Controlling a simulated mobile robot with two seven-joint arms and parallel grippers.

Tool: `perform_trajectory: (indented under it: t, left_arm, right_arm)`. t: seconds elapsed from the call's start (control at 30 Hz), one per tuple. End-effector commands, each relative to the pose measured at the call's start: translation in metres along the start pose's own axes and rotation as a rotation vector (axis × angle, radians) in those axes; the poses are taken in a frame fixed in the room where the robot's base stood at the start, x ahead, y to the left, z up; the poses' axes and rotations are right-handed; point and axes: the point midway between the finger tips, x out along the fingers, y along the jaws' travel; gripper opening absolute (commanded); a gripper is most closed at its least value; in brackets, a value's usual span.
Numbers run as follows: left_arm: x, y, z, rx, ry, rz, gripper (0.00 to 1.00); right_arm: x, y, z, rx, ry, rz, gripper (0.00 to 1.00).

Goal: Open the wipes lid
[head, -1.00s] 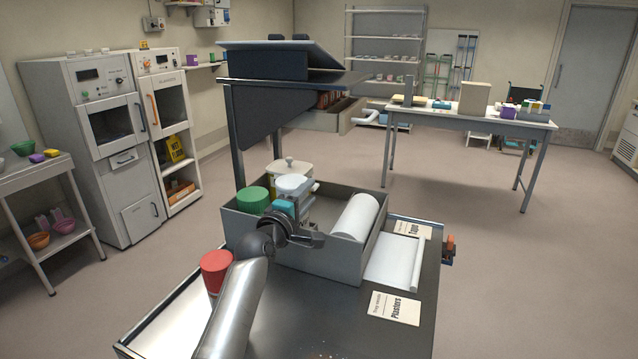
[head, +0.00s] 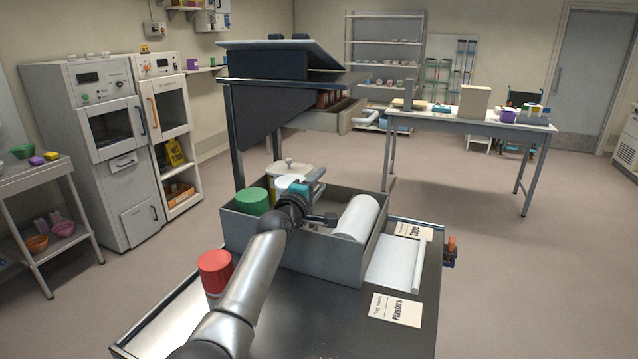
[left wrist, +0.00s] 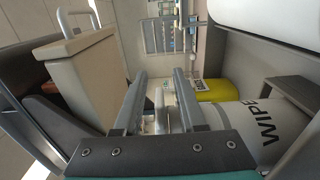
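The wipes tub (head: 290,184) stands in the grey tray, with its white round top showing behind my left wrist. In the left wrist view, its white wall (left wrist: 270,128) carries the letters "WIPE", at the lower right beside the fingers. My left gripper (head: 319,175) is just right of the tub's top in the head view. In the left wrist view, its two fingers (left wrist: 157,74) are apart with nothing gripped between them. The gripper and wrist hide part of the tub. I cannot tell whether its lid is shut or raised. My right gripper is not in view.
The grey tray (head: 301,255) also holds a green-topped can (head: 252,201) and a white roll (head: 356,217). A yellow container (left wrist: 216,90) is close by. A red-topped can (head: 215,268) stands left of my forearm. A Plasters card (head: 396,309) lies at right.

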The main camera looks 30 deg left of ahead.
Motion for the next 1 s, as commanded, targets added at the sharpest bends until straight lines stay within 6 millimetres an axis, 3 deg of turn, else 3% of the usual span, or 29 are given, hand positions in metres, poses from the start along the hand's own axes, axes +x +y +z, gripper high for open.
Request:
perform_trajectory:
  t: [0.07,0.4,1.0]
  left_arm:
    - [-0.0001,0.0002,-0.0002,0.000,0.000,0.000,0.38]
    - [-0.0002,0.0000,-0.0002,0.000,0.000,0.000,0.00]
    - [-0.0003,-0.0001,0.0000,0.000,0.000,0.000,0.00]
  right_arm:
    - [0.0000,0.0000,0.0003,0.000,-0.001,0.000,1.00]
    - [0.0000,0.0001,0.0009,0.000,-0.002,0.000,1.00]
    - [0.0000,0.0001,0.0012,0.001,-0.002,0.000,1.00]
